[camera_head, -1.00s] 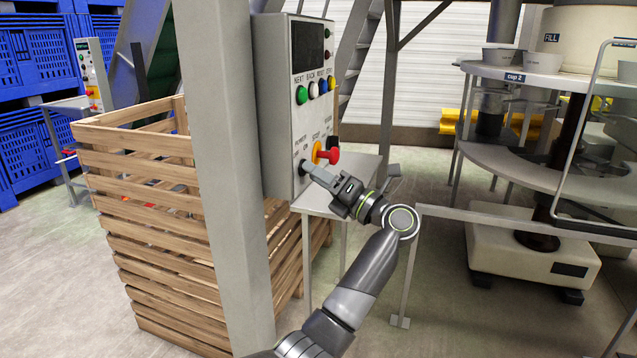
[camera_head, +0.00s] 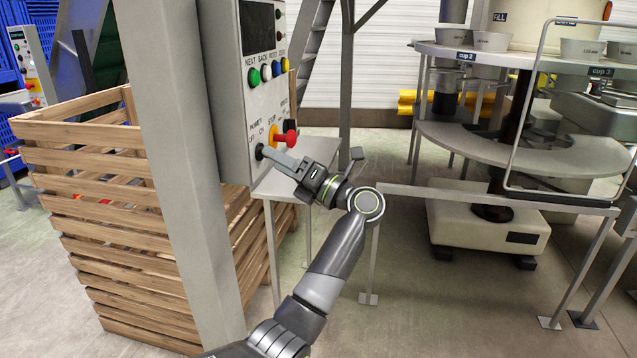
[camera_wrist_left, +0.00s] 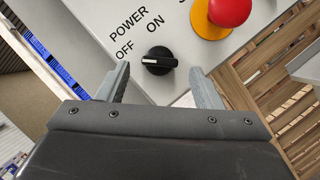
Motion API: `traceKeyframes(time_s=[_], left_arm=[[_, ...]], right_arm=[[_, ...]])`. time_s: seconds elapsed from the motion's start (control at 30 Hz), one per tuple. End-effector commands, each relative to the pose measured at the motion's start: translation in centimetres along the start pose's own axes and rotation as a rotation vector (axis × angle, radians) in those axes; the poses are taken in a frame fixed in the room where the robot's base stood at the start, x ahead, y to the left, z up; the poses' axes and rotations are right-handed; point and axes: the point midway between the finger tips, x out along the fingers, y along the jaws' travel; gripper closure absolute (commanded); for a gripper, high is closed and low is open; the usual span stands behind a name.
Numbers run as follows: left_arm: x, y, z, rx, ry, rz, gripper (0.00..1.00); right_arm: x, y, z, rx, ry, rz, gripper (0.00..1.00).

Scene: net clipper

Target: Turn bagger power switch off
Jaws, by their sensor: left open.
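The power switch is a small black rotary knob (camera_wrist_left: 160,61) on the grey control panel (camera_wrist_left: 92,14), beside the printed words POWER, OFF and ON. Its white mark is at the left end of its handle in the left wrist view, on the OFF side. In the head view the knob (camera_head: 259,151) is low on the panel. My left gripper (camera_wrist_left: 158,82) is open, with one finger to each side of the knob and a gap on both sides. In the head view its fingertips (camera_head: 268,153) are at the knob. My right gripper is not in view.
A red emergency button on a yellow base (camera_wrist_left: 228,12) is close to the knob. Coloured push buttons (camera_head: 266,72) are higher up the panel. A grey post (camera_head: 190,180) and a slatted wooden crate (camera_head: 105,220) stand left. A small table (camera_head: 300,170) is behind my gripper.

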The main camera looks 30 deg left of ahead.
Motion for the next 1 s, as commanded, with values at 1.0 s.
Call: traceKeyframes(time_s=[1.0], left_arm=[[-16.1,0.0,0.0,0.0,0.001,-0.002,0.4]], right_arm=[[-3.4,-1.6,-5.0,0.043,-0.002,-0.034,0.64]])
